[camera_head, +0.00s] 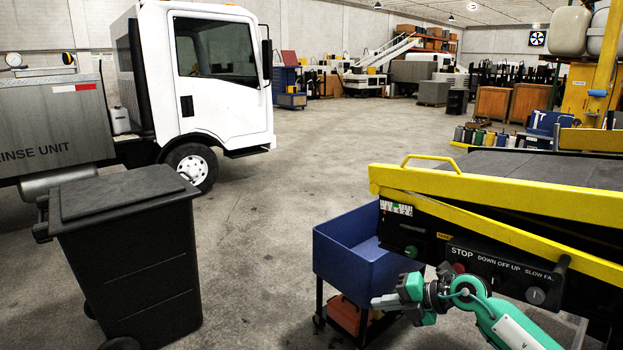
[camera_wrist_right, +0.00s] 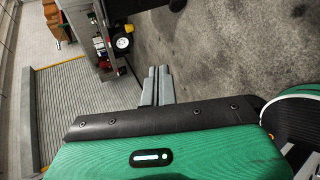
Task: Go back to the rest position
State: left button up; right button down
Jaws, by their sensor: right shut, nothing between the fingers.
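My right gripper (camera_head: 384,301) is at the lower right of the head view, its green arm coming in from the bottom right. It is beside the control panel (camera_head: 500,275) of the yellow and black belt loader (camera_head: 480,196), in front of the blue cart. In the right wrist view its two grey fingers (camera_wrist_right: 157,86) lie together with nothing between them. The panel shows a red stop button (camera_head: 459,268) and a grey knob (camera_head: 536,296) below printed labels. I cannot tell whether the gripper touches anything. My left gripper is not in view.
A blue cart (camera_head: 345,262) stands close behind the right gripper, with an orange case (camera_head: 350,315) on its lower level. A black wheeled bin (camera_head: 130,260) is at the left front. A white truck (camera_head: 215,90) stands behind it. The floor between bin and cart is clear.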

jog(key=s+a+r+m+t+y, duration=0.3)
jog(key=s+a+r+t+y, duration=0.1)
jog(key=s+a+y, duration=0.15)
jog(key=s+d+f+m+t+h, duration=0.2)
jog(key=s+d+f+m+h, duration=0.6)
jog(key=m, duration=0.5)
jog(key=s+d+f+m+t+h, duration=0.2)
jog(key=s+d+f+m+h, duration=0.35)
jog(key=m+h, duration=0.55)
jog(key=s+f+m+g+y, duration=0.1)
jog(key=s+f+g, duration=0.2)
jog(key=s, duration=0.4)
jog(key=s+a+f+m+g+y, duration=0.1)
jog(key=s+f+g, duration=0.25)
jog(key=s, duration=0.35)
jog(key=s+f+g+y, duration=0.1)
jog(key=s+f+g, duration=0.2)
jog(key=s, duration=0.4)
notch_tip(320, 180, down, 33)
jog(key=s+g, duration=0.1)
jog(key=g, duration=0.1)
jog(key=s+d+f+g, duration=0.1)
jog(key=s+d+f, duration=0.2)
jog(key=s+f, duration=1.5)
jog(key=shift+s, duration=0.5)
jog(key=shift+a, duration=0.1)
